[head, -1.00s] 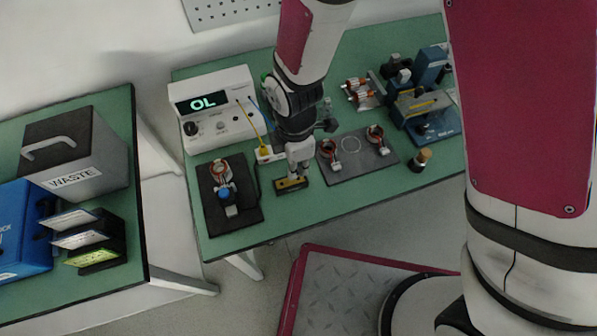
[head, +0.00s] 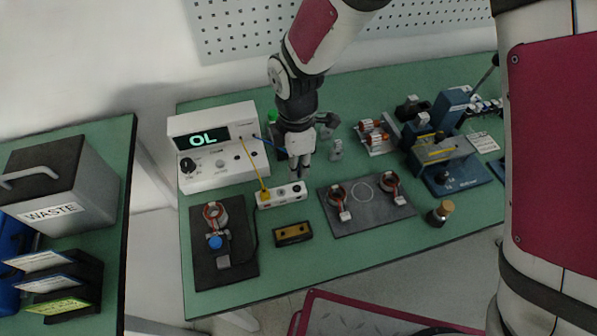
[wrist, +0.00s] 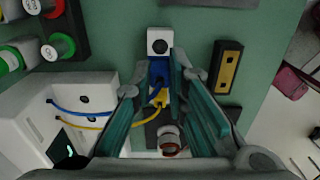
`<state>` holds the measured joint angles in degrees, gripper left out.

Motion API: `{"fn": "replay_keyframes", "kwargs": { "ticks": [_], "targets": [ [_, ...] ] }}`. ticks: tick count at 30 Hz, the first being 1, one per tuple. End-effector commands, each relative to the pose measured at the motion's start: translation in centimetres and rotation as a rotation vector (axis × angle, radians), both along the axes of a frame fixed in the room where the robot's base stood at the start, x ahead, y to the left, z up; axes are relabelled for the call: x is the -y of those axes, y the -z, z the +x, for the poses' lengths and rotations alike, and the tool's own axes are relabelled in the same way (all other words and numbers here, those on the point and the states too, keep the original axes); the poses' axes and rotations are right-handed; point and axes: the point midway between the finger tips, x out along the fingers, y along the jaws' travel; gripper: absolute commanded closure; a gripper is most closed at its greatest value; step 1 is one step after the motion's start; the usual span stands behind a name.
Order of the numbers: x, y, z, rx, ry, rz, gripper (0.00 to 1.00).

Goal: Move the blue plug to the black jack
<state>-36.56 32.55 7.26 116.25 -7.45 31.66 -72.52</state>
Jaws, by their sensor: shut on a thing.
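My gripper (head: 298,172) hangs above the back of the white jack block (head: 272,201), fingers pointing down. In the wrist view my gripper (wrist: 160,72) is shut on the blue plug (wrist: 157,68), which sits between the fingertips. The plug is hidden behind the fingers in the head view. The black jack (wrist: 159,46) shows as a dark round hole in the block, just beyond the blue plug. I cannot tell the plug's exact height above the block. A yellow plug (head: 265,194) stands in the block's left end.
A white meter (head: 215,150) reading OL stands left, with blue and yellow leads. A black-and-yellow box (head: 293,234) lies in front of the block. A dark mat (head: 360,215) with two copper-wound parts lies right. A black fixture (head: 232,270) lies front left.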

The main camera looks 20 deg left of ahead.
Motion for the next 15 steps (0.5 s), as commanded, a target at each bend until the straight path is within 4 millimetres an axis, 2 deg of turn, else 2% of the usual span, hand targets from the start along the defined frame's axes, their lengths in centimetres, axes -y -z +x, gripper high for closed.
{"fn": "replay_keyframes", "kwargs": {
  "ticks": [15],
  "targets": [
    [0.0, 0.61, 0.01, 0.0, 0.0, 0.0, 1.0]
  ]
}}
